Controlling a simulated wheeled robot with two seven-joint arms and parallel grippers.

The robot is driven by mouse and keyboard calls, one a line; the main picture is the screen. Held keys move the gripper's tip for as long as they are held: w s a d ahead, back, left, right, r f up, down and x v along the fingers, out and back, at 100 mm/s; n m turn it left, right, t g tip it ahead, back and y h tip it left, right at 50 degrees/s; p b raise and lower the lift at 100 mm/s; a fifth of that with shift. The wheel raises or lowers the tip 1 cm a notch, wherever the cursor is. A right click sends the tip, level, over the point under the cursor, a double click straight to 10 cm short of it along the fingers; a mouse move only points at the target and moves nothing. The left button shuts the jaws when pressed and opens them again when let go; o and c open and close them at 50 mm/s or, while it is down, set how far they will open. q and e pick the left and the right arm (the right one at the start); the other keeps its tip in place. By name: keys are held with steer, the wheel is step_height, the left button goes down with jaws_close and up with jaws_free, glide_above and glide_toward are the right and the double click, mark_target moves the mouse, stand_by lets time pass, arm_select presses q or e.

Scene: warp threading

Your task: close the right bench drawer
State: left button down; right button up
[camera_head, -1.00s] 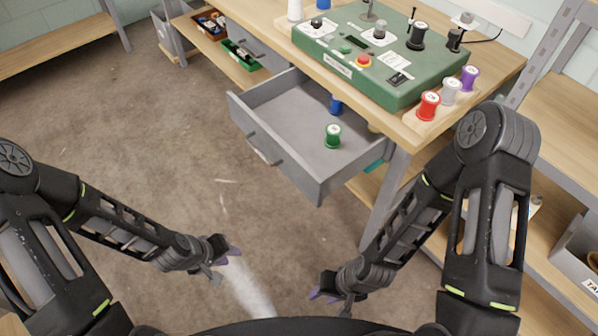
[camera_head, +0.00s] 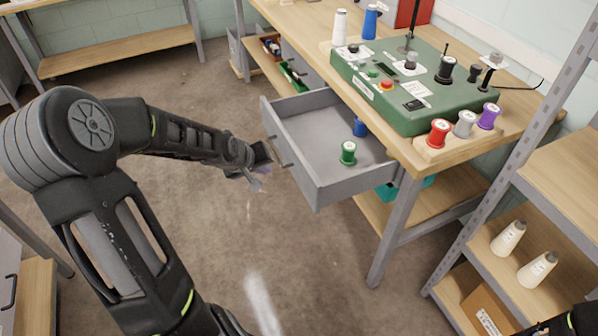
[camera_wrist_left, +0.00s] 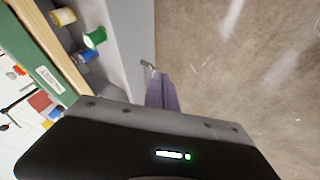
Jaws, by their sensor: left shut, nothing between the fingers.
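The right bench drawer (camera_head: 340,187) is a grey drawer pulled well out from under the wooden bench (camera_head: 424,158). A green spool (camera_head: 348,152) and a blue spool (camera_head: 359,127) stand inside it. Its front panel with a dark handle (camera_head: 284,155) faces left in the head view. My left gripper (camera_head: 262,172) is shut and empty, just outside the front panel near the handle; I cannot tell whether it touches. In the left wrist view its purple fingers (camera_wrist_left: 161,92) show beside the drawer front (camera_wrist_left: 130,45). My right gripper is out of view.
A green machine (camera_head: 425,110) sits on the bench. Red (camera_head: 438,133), grey and purple spools stand at its front edge. A metal shelf (camera_head: 490,240) with white cones is at the right.

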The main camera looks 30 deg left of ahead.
arm_select(q)
steer(key=shift+d+f, duration=0.1)
steer(key=b, duration=0.6)
glide_toward(295, 172)
steer(key=shift+x, duration=2.4)
